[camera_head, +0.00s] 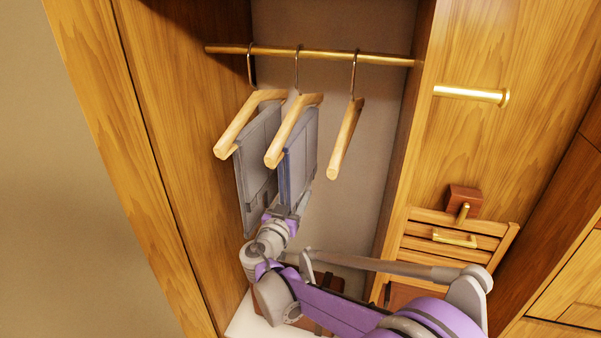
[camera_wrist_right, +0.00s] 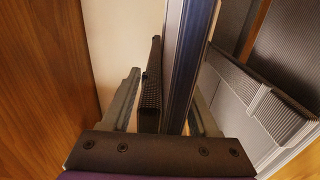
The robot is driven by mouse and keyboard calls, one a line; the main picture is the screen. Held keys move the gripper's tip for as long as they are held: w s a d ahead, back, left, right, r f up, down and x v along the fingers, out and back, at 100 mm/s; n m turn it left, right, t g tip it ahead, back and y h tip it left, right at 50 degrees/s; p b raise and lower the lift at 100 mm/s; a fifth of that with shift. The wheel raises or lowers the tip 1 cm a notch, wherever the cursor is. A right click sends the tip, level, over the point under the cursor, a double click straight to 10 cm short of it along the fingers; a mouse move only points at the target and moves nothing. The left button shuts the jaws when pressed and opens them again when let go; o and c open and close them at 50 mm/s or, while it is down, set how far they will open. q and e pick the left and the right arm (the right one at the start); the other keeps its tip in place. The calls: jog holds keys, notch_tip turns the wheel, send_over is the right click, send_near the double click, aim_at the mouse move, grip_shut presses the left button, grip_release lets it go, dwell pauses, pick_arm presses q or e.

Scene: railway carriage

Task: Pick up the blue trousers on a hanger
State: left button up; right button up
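The blue trousers (camera_head: 299,160) hang folded over the middle wooden hanger (camera_head: 292,130) on the wardrobe rail. My right gripper (camera_head: 283,213) is at their lower end and hides part of it. In the right wrist view the trousers' narrow blue edge (camera_wrist_right: 188,65) stands between the two fingers of the right gripper (camera_wrist_right: 165,112). The fingers are apart, with a gap showing beside the cloth. A dark textured strip stands left of the blue edge; I cannot tell what it is. My left gripper is not in view.
Grey trousers (camera_head: 258,165) hang close on the left hanger (camera_head: 240,122). An empty hanger (camera_head: 346,138) is to the right on the brass rail (camera_head: 335,56). A brown case (camera_head: 330,285) lies below. The wardrobe walls are close on both sides.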

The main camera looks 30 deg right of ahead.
grip_shut()
dwell(1.2)
